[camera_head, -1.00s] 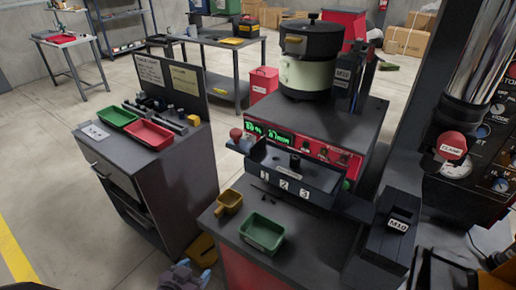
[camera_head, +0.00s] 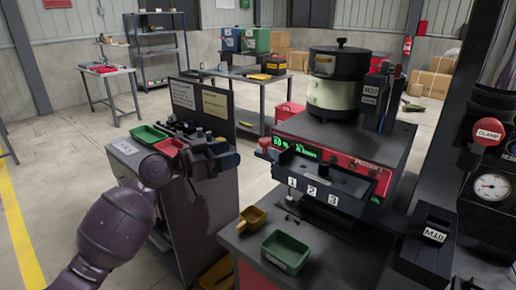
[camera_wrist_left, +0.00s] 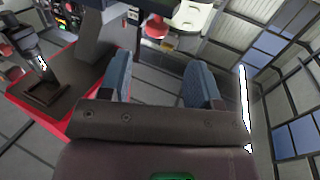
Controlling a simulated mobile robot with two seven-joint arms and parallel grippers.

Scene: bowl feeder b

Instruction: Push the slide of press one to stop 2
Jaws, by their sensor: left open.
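The feeder unit (camera_head: 350,140) stands at right centre in the head view. Its front tray (camera_head: 325,176) carries stop labels 1, 2 (camera_head: 311,190) and 3. A small dark knob (camera_head: 299,148) stands up in the tray; I cannot tell for sure that it is the slide. My left gripper (camera_head: 225,158) is left of the tray, apart from it, above the dark cabinet. In the left wrist view its blue fingers (camera_wrist_left: 158,84) are spread with nothing between them. My right gripper is out of view.
A red knob (camera_head: 263,143) is at the feeder's left. A press with a red CLAMP knob (camera_head: 489,132) and a gauge stands at the right edge.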

